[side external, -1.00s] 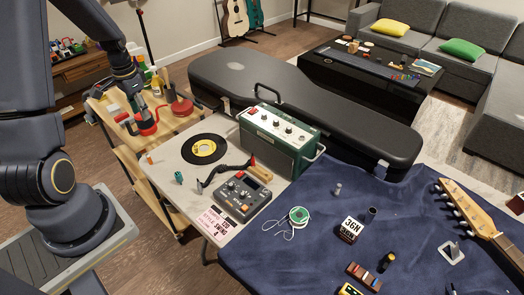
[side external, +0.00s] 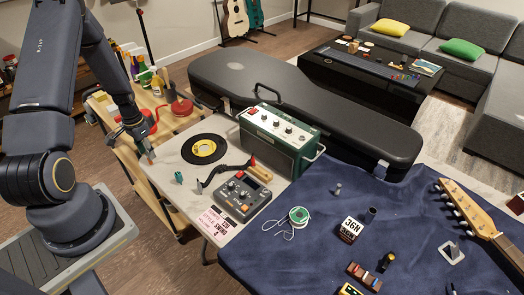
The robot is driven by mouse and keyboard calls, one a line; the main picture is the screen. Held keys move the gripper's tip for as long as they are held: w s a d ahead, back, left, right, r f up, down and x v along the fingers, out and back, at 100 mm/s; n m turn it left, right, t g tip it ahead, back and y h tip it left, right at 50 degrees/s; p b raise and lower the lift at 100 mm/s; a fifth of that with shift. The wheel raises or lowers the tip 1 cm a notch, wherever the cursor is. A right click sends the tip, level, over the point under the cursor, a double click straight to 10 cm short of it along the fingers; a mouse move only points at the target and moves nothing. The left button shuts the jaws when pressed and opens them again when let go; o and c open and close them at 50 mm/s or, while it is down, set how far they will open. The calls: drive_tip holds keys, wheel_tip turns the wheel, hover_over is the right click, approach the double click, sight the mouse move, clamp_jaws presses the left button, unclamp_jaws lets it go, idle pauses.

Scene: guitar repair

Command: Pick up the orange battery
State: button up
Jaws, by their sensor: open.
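The orange battery (side external: 151,157) stands near the left edge of the pale work table, left of the black record. It is small here and mostly covered by the fingers. My gripper (side external: 146,151) is open and points down at the battery, with its fingertips close around or beside it. I cannot tell whether they touch it.
A black record (side external: 204,149), a small teal item (side external: 179,177), a capo-like clamp (side external: 222,174) and a grey pedal (side external: 241,197) lie nearby. A green amplifier (side external: 277,140) and black guitar case (side external: 300,105) stand behind. A wooden cart (side external: 128,150) is at the left.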

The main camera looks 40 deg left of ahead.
sight(151, 163)
drive_tip(key=shift+f, duration=1.55)
clamp_jaws()
